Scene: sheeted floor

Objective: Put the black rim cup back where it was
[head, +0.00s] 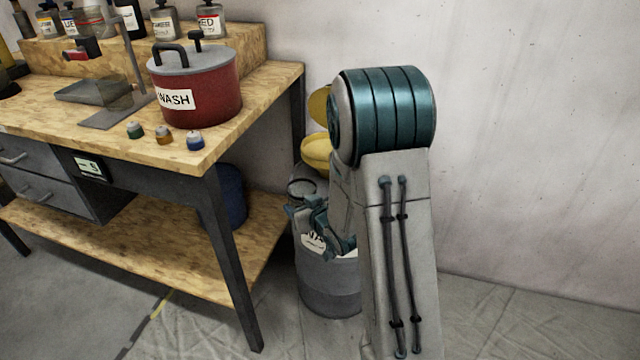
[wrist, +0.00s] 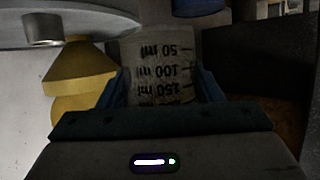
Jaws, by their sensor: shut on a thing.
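The black rim cup (head: 302,187) shows in the head view between the bench and my arm, its dark rim facing up. In the wrist view the cup (wrist: 160,72) is pale, with upside-down ml marks, and sits between the two blue fingers. My gripper (head: 303,207) is shut on it; the fingers also show in the wrist view (wrist: 163,88). The cup is held above or beside the grey drum; I cannot tell whether they touch. Its lower part is hidden in the head view.
A grey drum (head: 328,290) stands on the floor under my gripper, with yellow funnel-like things (head: 317,152) behind. The wooden bench (head: 285,82) at left carries a red WASH pot (head: 205,95), several small paint pots and bottles. A blue bin (head: 231,195) is beneath. Floor at right is clear.

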